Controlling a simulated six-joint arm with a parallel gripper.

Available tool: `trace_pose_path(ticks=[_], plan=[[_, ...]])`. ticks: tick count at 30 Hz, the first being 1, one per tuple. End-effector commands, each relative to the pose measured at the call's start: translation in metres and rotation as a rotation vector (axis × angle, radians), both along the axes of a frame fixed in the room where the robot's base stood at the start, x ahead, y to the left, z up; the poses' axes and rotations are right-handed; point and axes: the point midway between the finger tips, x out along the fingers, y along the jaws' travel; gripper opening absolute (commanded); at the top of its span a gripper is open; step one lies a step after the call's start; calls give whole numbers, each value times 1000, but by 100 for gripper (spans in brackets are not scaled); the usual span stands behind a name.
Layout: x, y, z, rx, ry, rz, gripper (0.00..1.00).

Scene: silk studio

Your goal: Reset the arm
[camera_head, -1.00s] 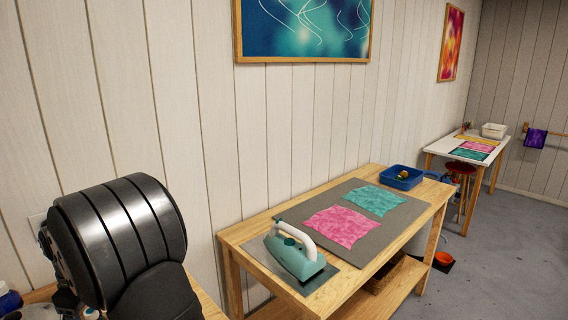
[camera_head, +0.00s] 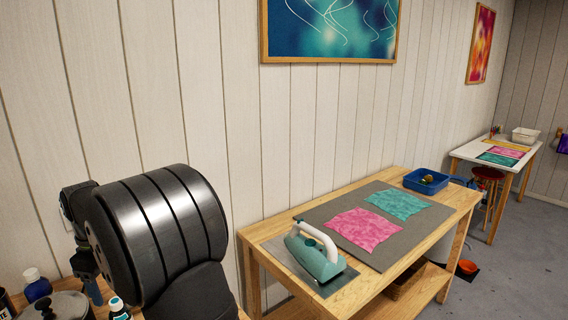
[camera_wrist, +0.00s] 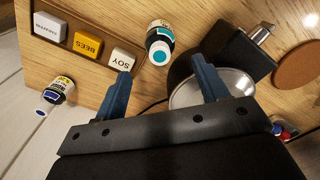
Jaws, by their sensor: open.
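My gripper (camera_wrist: 163,82) shows in the wrist view with its two blue fingers wide apart. Nothing is held between them. It is over a wooden table top (camera_wrist: 102,15), and a bottle with a teal cap (camera_wrist: 160,42) and a round metal pan (camera_wrist: 238,82) lie beyond and between the fingers in the picture. How far the fingers are above them I cannot tell.
In the wrist view there are labelled wax blocks (camera_wrist: 88,43), a blue-capped bottle (camera_wrist: 59,92), a black box-like thing (camera_wrist: 234,50) and a brown disc (camera_wrist: 300,64). In the head view an iron (camera_head: 315,254), cloths (camera_head: 362,230) and a blue tray (camera_head: 426,181) are on a bench.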

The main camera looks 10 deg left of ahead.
Motion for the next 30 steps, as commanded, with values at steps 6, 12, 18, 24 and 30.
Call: trace_pose_path(ticks=[6, 12, 18, 24, 30], plan=[[0, 0, -47, -4, 3, 0, 67], [0, 0, -87, -3, 2, 0, 67], [1, 1, -85, 5, -4, 0, 67], [7, -14, -53, 2, -2, -4, 67], [20, -46, -32, 3, -2, -4, 67]])
